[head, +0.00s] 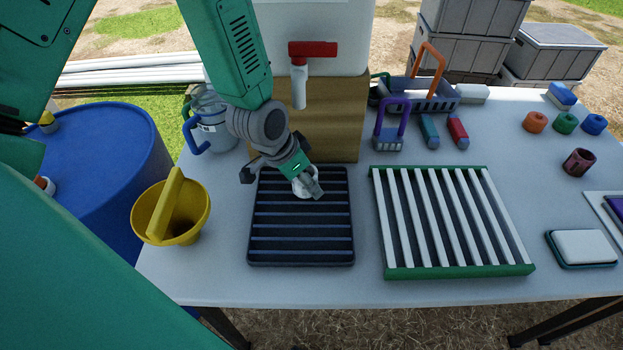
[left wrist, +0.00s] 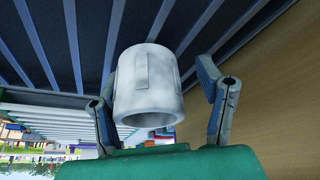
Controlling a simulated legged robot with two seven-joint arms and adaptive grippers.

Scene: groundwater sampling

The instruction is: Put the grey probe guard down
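The grey probe guard (head: 301,187), a short pale hollow cylinder, is at the black slatted rack's upper right part. It appears to rest on the slats, though its contact is partly hidden. In the left wrist view the guard (left wrist: 148,88) sits between the fingers, its open end towards the camera. My left gripper (head: 283,182) is open over the rack (head: 300,258). In the left wrist view the gripper (left wrist: 158,100) has a clear gap between its right finger and the guard; the left finger is close beside it, touch unclear. My right gripper is not in view.
A white-slatted rack with a green frame (head: 460,271) lies to the right. A yellow funnel (head: 150,222) and a clear jug (head: 212,125) stand left. A wooden block under a white tank with a red tap (head: 312,49) stands close behind the gripper. The front table strip is clear.

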